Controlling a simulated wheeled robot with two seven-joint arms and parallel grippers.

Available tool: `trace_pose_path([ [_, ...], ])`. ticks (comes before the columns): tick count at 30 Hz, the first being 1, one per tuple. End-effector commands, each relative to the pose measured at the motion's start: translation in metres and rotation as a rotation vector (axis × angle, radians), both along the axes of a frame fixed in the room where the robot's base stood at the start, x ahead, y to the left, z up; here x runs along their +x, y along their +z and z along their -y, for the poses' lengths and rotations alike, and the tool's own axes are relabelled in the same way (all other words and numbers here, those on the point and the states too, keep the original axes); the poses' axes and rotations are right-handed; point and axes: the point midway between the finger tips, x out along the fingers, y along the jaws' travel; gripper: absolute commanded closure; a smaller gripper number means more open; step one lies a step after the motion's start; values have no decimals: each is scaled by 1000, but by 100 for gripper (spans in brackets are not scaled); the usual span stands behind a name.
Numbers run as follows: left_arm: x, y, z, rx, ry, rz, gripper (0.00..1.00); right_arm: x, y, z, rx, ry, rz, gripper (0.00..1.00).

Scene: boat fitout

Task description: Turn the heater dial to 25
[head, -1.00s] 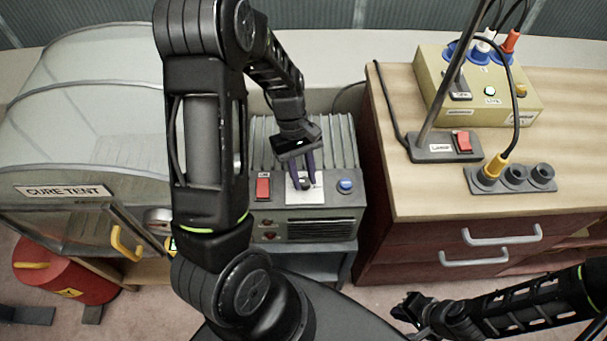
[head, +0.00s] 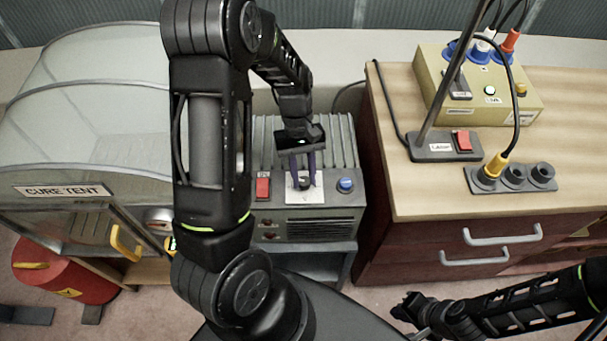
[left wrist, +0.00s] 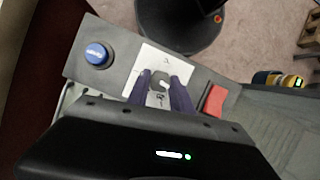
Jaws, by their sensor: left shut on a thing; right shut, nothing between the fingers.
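The heater (head: 320,226) is a grey ribbed box with a white dial plate (head: 318,197) on its top front. My left gripper (head: 304,184) comes down from above with its purple fingers on either side of the small dark dial (head: 304,184). In the left wrist view the fingers (left wrist: 161,88) are shut on the dial (left wrist: 161,80), whose pale pointer mark shows between them. The numbers on the plate are too small to read. My right gripper (head: 411,308) is shut and empty at the lower right, away from the heater.
A red rocker switch (head: 263,187) and a blue button (head: 345,185) flank the dial plate. The cure tent (head: 90,120) stands at the left. A wooden cabinet (head: 410,190) carrying a lamp base and a yellow box (head: 480,90) stands close on the right.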

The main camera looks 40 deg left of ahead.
Motion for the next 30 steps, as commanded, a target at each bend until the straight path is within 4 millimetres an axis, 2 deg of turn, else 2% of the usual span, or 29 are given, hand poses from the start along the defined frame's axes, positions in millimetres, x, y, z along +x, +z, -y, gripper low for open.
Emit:
trace_pose_path([
  [30, 3, 0, 5, 2, -946, 3, 100, 2, -13, -1, 4, 1, 6, 100],
])
